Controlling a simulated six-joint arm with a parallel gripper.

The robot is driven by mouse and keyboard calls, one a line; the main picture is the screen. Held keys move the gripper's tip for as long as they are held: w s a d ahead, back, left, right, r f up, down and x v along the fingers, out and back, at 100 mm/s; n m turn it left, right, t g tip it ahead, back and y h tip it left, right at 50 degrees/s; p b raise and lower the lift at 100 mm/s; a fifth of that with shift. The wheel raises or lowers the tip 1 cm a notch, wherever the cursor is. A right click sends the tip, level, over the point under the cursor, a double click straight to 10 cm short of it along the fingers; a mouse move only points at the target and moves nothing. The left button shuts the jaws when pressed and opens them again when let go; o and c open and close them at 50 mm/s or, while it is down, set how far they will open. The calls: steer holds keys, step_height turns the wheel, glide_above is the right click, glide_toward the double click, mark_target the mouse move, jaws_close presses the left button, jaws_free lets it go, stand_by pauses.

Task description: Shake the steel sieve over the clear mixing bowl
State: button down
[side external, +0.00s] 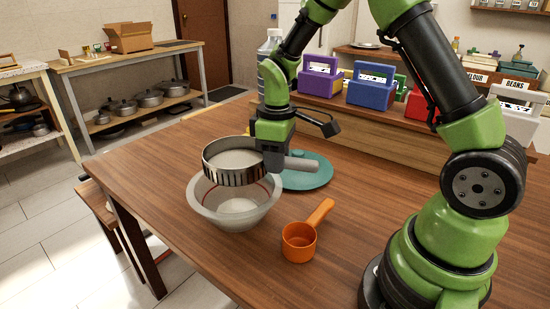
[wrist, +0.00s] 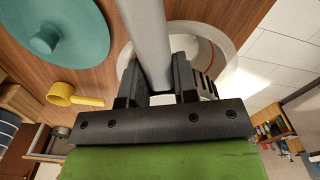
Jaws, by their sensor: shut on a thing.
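The steel sieve (side external: 235,177) has a round metal rim and a pale inside; I cannot tell mesh from contents. My gripper (side external: 274,158) is shut on its thick grey handle (side external: 302,163), which also shows between the fingers in the wrist view (wrist: 147,35). The sieve is held roughly level above the clear mixing bowl (side external: 215,213), over its opening. The bowl stands on the table, with a pale patch at its bottom and a reddish line around its wall. In the wrist view the bowl (wrist: 226,45) is partly hidden by my gripper and the handle.
An orange measuring cup (side external: 299,247) stands right of the bowl. A teal lid (side external: 312,177) lies behind the handle. A yellow scoop (wrist: 62,94) lies near the lid. Purple (side external: 317,77) and blue (side external: 370,88) caddies stand at the back. The wooden table's (side external: 150,165) left side is clear.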

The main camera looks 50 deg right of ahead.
steer(key=shift+a, duration=1.4)
steer(key=shift+d, duration=0.15)
steer(key=shift+d, duration=1.3)
steer(key=shift+a, duration=0.1)
steer(key=shift+a, duration=1.3)
steer(key=shift+d, duration=1.4)
